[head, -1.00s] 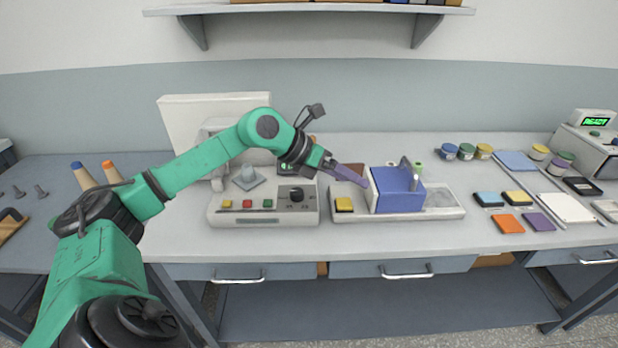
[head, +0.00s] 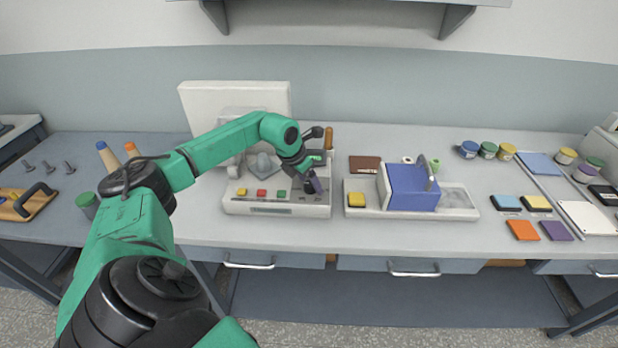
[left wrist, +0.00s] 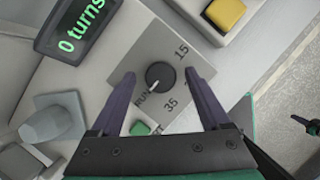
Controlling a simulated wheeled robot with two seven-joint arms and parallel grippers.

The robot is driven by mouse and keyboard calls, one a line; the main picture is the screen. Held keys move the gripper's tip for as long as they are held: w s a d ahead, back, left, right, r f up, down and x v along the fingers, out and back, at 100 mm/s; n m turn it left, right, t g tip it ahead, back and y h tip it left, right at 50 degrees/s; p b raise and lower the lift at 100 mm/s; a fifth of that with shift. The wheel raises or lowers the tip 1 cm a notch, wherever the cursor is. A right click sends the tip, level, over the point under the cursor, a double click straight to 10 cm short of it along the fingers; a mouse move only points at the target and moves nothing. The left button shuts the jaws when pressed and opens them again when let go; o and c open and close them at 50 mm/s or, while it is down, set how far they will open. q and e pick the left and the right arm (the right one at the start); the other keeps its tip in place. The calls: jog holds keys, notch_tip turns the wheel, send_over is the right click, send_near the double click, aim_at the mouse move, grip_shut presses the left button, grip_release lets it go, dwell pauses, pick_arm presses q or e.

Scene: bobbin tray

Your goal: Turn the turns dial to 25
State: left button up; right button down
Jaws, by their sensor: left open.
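The turns dial (left wrist: 160,76) is a round black knob on a grey plate in the left wrist view. Its white pointer mark faces the RUN label. The labels 15 and 35 can be read; a 25 label is not visible. The display (left wrist: 78,28) reads "0 turns" in green. My left gripper (left wrist: 160,73) is open, its purple fingers on either side of the dial, not visibly touching it. In the head view my left gripper (head: 316,187) is over the right part of the winder's front panel (head: 238,207) and hides the dial.
Yellow (head: 241,192), red (head: 262,193) and green (head: 281,195) buttons sit left of the dial. A white base with a blue block (head: 412,188) and a yellow button (head: 357,199) stands close on the right. The table front is clear.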

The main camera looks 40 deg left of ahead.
pick_arm(q)
jog(key=shift+f, duration=0.1)
grip_shut()
